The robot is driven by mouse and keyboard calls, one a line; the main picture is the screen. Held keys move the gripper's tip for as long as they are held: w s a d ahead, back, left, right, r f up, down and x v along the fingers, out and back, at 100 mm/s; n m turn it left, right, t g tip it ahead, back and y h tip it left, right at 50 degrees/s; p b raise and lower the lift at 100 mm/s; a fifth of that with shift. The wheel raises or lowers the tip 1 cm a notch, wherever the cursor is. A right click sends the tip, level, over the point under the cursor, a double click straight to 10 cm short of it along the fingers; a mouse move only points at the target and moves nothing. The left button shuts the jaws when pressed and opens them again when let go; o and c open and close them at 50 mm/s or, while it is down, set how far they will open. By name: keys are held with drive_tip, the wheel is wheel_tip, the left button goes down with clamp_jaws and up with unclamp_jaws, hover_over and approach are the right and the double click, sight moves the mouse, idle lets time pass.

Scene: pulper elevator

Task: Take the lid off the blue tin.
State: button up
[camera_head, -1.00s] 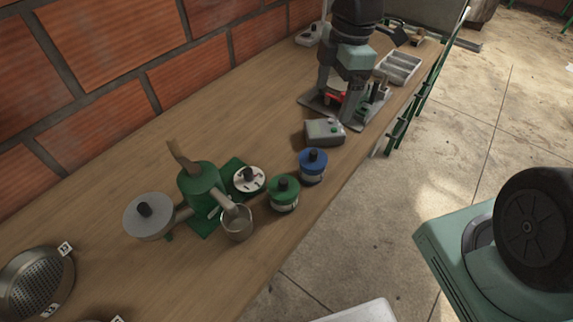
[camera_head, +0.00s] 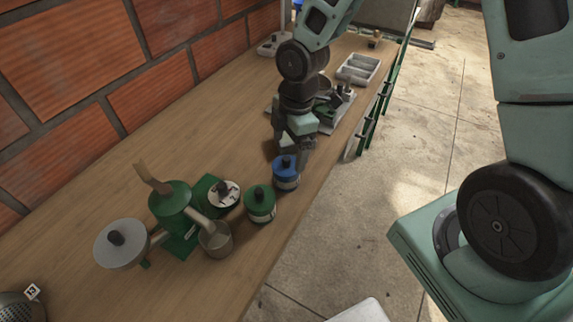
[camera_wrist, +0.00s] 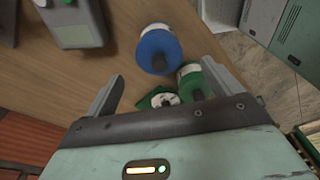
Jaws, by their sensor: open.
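The blue tin (camera_head: 286,178) stands upright near the table's right edge. Its blue lid (camera_head: 285,163) with a black knob is on it. In the wrist view the lid (camera_wrist: 157,48) shows from above, beyond the fingertips and between their lines, with the knob pointing toward the camera. My gripper (camera_head: 296,148) is open and empty, just behind and above the tin; its two fingers also show in the wrist view (camera_wrist: 163,72). I cannot tell whether a finger touches the tin.
A green tin (camera_head: 260,206) stands close beside the blue one. The green hand pulper (camera_head: 172,205) and a metal cup (camera_head: 215,241) are to the left. A grey box (camera_wrist: 75,22) lies beyond the fingers. A compartment tray (camera_head: 358,69) is at the back.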

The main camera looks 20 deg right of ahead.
sight(287, 158)
drive_tip(key=f, duration=0.4)
drive_tip(key=shift+a+f, duration=0.2)
drive_tip(key=shift+a, duration=0.15)
drive_tip(key=shift+c, duration=0.3)
drive_tip(key=c, duration=1)
